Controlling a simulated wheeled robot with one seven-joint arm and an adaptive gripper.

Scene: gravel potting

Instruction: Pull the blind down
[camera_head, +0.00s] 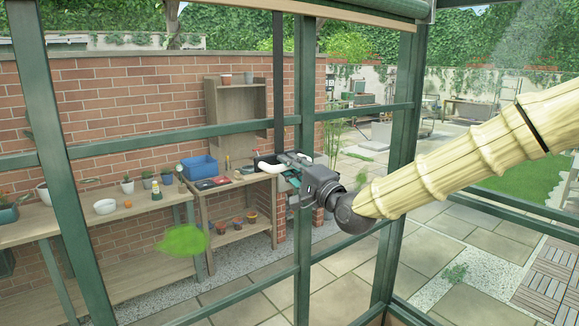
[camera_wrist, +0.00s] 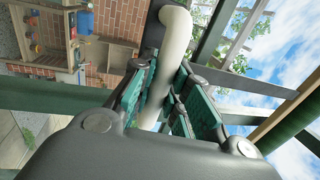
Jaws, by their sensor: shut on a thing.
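The blind (camera_head: 345,16) is at the top of the head view, gathered under the green roof frame with a pale lower edge. A dark vertical bar (camera_head: 278,75) runs down from beside it to my gripper (camera_head: 290,166). A cream handle (camera_head: 268,167) sticks out to the left of my gripper at the bar. In the wrist view, the cream handle (camera_wrist: 174,40) passes between the teal-padded fingers of my gripper (camera_wrist: 160,95), which is shut on it. The part of the handle behind the fingers is hidden.
Green window frame posts (camera_head: 304,130) and a crossbar (camera_head: 180,138) stand close to my gripper. Beyond the glass are a potting bench (camera_head: 120,212) with pots, a blue crate (camera_head: 199,167) and a wooden shelf (camera_head: 238,118). Paved ground lies outside.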

